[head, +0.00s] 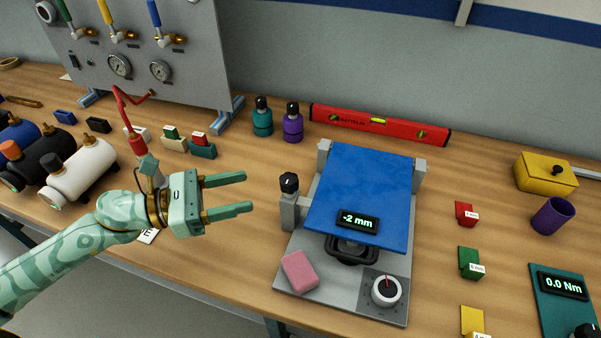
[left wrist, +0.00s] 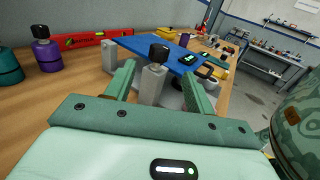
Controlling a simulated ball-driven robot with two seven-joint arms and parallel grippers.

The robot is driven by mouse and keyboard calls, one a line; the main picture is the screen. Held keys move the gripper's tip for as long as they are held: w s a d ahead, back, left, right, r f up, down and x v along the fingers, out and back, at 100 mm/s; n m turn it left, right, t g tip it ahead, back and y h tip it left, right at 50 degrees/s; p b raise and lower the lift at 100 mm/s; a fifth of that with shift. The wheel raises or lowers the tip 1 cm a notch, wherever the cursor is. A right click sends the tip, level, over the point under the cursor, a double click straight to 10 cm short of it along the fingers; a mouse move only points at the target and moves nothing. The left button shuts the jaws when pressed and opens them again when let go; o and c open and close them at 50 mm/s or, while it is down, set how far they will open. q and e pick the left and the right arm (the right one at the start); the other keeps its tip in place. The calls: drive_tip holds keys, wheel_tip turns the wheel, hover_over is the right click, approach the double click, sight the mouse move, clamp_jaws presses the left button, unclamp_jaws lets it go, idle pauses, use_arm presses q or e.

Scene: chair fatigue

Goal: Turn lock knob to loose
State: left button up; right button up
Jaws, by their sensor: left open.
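A black lock knob (head: 289,183) with a light mark on top sits on a grey post at the left side of the blue tilting plate (head: 362,190). The plate's small display reads -2 mm. My left gripper (head: 228,193) is open and empty, to the left of the knob and apart from it, its fingers pointing right toward it. In the left wrist view the knob (left wrist: 159,53) and its post show between the two open fingers, beyond their tips. The blue plate (left wrist: 160,43) is behind it. My right gripper is not in view.
On the grey base are a pink block (head: 299,271) and a white dial (head: 386,291). Teal and purple bottles (head: 292,123) and a red level (head: 379,125) stand behind. Colored blocks (head: 470,263) lie to the right. The table between gripper and post is clear.

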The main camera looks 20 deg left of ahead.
sight(294, 177)
use_arm(q)
drive_tip(key=p+x, duration=0.2)
drive_tip(key=x, duration=0.9)
drive_tip(key=shift+r, duration=0.15)
drive_tip(key=shift+w+d, duration=0.25)
drive_tip(key=shift+d, duration=0.2)
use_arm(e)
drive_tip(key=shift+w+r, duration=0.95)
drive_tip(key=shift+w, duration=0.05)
use_arm(q)
drive_tip(key=c, duration=1)
